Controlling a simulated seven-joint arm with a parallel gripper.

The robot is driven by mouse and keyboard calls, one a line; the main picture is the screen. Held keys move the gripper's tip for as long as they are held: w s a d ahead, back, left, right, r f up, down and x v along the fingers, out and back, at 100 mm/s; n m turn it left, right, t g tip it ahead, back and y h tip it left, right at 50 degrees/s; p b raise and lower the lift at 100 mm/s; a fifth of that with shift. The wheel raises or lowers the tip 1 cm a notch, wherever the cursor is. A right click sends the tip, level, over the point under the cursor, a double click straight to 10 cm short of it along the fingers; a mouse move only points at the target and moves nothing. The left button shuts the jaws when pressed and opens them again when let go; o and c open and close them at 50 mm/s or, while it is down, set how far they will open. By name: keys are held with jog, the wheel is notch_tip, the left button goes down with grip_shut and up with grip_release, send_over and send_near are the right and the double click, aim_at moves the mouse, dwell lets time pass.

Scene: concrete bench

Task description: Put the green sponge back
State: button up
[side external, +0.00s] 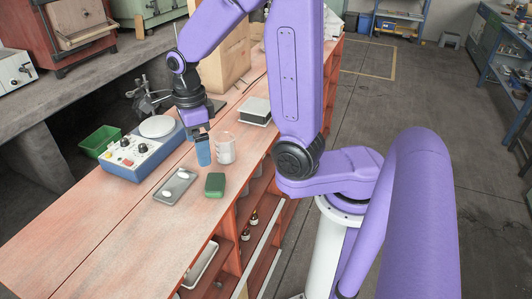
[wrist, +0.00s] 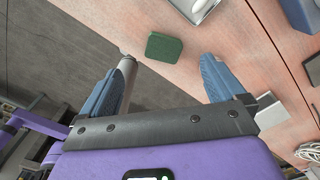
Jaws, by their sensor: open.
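The green sponge (side external: 215,184) lies flat on the bench near its aisle-side edge, beside a small grey tray. In the wrist view the sponge (wrist: 163,47) shows beyond and between the two fingertips. My gripper (side external: 202,150) is above the bench, farther along it than the sponge and apart from it. In the wrist view my gripper (wrist: 168,70) has its blue fingers spread wide with nothing between them. The grey tray (side external: 160,195) holds white pieces; part of it shows at the top of the wrist view (wrist: 180,6).
A clear beaker (side external: 225,150) stands close beside my gripper. A blue instrument (side external: 125,165) with a round white plate stands left of it. A green bin (side external: 98,141) is behind the instrument. A pale box (side external: 256,110) lies farther along. The near bench is clear.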

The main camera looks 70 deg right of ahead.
jog(key=s+r+m, duration=0.1)
jog(key=s+m, duration=0.8)
jog(key=m, duration=0.7)
jog(key=s+r+m, duration=0.1)
jog(key=s+m, duration=0.9)
jog(key=m, duration=0.7)
jog(key=shift+s+a+r, duration=0.2)
jog(key=shift+a, duration=0.1)
